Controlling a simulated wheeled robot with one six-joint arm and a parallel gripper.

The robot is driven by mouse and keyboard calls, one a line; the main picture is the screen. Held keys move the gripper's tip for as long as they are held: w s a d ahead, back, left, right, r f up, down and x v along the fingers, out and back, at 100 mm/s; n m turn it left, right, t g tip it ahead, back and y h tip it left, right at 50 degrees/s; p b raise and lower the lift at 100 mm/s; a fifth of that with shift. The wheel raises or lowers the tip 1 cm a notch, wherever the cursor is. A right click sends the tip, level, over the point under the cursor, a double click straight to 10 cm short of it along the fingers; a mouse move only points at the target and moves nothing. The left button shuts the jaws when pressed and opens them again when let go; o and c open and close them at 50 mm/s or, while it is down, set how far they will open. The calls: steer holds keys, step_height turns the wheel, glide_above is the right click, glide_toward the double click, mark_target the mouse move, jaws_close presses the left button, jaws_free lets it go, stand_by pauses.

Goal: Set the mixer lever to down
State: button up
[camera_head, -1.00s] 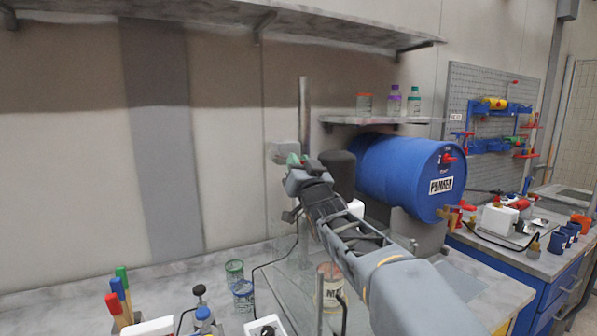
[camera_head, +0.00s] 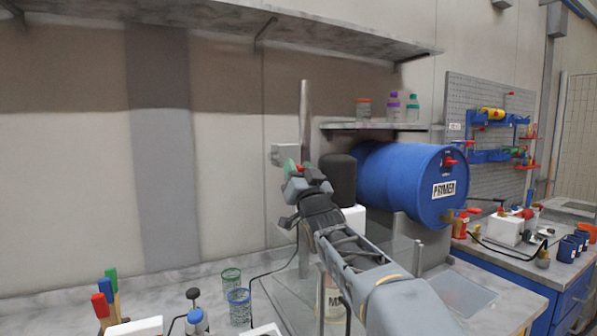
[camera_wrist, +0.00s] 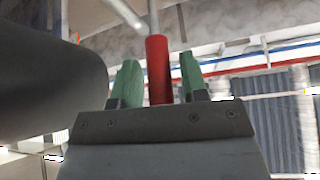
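The mixer stands on the bench, with an upright metal post (camera_head: 304,125), a grey block (camera_head: 283,155) and a dark cylinder (camera_head: 339,178). Its lever has a red grip (camera_wrist: 158,68) on a thin metal rod in the wrist view. In the head view, a bit of red shows beside my gripper (camera_head: 297,168), close to the post. In the wrist view, my gripper (camera_wrist: 160,82) has its green fingers apart. The red grip stands between them, with a visible gap on at least the right side. The dark rounded body fills the wrist view's left side.
A blue primer drum (camera_head: 405,180) lies right of the mixer, under a small shelf (camera_head: 372,126) with bottles. A long shelf (camera_head: 200,22) runs above. Wire cups (camera_head: 239,305) and colored-handled tools (camera_head: 106,300) stand at the front left of the bench. The wall left of the post is clear.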

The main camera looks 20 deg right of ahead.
steer(key=shift+o, duration=0.7)
steer(key=shift+s+f, duration=0.25)
steer(key=shift+s, duration=0.05)
steer(key=b+v, duration=0.4)
steer(key=v, duration=0.9)
steer(key=shift+s+r, duration=0.1)
steer(key=shift+s, duration=0.05)
